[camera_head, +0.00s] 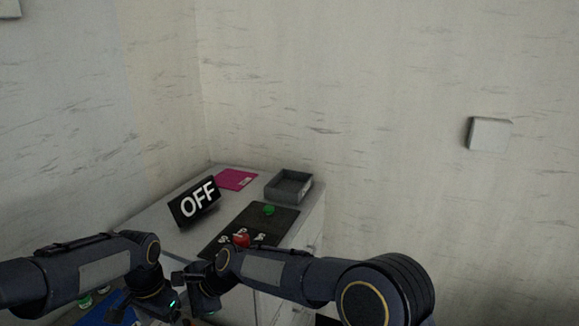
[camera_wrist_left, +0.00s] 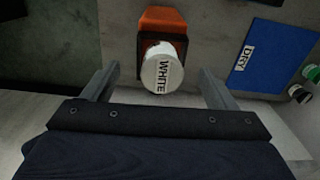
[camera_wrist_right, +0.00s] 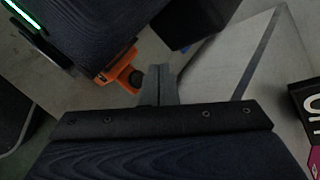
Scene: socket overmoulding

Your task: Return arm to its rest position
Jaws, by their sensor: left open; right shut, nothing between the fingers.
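My left arm comes in from the left in the head view, and its wrist (camera_head: 150,290) is low in the picture; the fingers are not clearly seen there. In the left wrist view my left gripper (camera_wrist_left: 158,85) is open, its fingers apart on both sides of a white round cap marked WHITE (camera_wrist_left: 162,72). I cannot tell whether they touch it. The cap sits at an orange holder (camera_wrist_left: 165,20). My right arm reaches across from the right in the head view, its wrist beside the left one. In the right wrist view my right gripper (camera_wrist_right: 160,75) is shut and empty.
A black OFF sign (camera_head: 195,202), a magenta sheet (camera_head: 237,180), a grey tray (camera_head: 289,186) and a black panel with a green button (camera_head: 268,210) and a red button (camera_head: 241,240) are on the cabinet. A blue DRY mat (camera_wrist_left: 275,57) lies right of the cap. The two wrists are close together.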

